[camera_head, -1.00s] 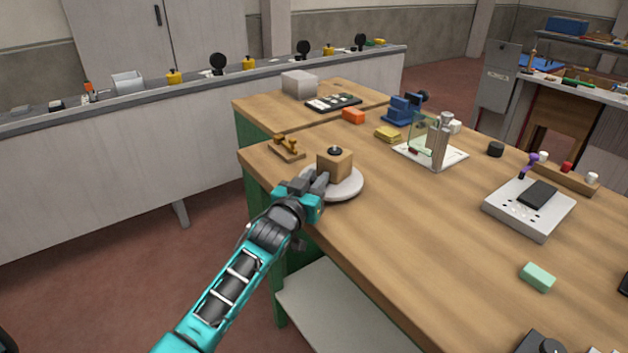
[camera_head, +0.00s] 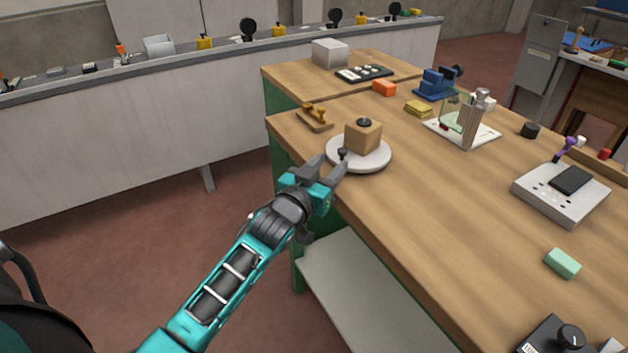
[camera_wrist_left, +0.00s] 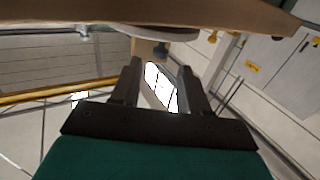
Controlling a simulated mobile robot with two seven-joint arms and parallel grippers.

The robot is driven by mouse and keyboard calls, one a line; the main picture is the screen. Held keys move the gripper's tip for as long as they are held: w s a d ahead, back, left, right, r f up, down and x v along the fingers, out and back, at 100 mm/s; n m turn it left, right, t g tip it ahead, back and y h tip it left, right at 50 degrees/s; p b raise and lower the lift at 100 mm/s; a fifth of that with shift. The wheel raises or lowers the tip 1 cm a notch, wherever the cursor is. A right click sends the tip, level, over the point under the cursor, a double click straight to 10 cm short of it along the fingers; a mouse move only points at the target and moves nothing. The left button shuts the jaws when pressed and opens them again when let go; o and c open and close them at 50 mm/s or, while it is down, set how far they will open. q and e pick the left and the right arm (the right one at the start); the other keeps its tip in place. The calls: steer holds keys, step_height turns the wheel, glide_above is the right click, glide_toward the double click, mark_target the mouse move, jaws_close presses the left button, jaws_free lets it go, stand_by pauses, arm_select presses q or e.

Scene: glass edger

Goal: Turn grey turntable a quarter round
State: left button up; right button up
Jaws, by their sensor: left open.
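The grey turntable (camera_head: 374,163), a pale round disc, lies near the left edge of the wooden bench. A wooden block (camera_head: 362,136) with a black knob on top stands on it. A small dark peg (camera_head: 343,152) shows at the disc's near-left rim. My left gripper (camera_head: 331,164) is open at that rim, its fingers spread and nothing seen between them. I cannot tell whether a finger touches the peg or disc. In the left wrist view, the turntable (camera_wrist_left: 175,34) and block (camera_wrist_left: 143,48) appear upside down beyond the open fingers (camera_wrist_left: 160,72). My right gripper is out of view.
A wooden piece with brass parts (camera_head: 314,118) lies just behind the turntable. An orange block (camera_head: 384,88), a yellow block (camera_head: 418,108) and a glass-holding stand (camera_head: 462,130) are farther back. The bench right of the turntable is clear up to a white control box (camera_head: 560,195).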

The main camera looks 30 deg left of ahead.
arm_select(q)
steer(key=s, duration=0.6)
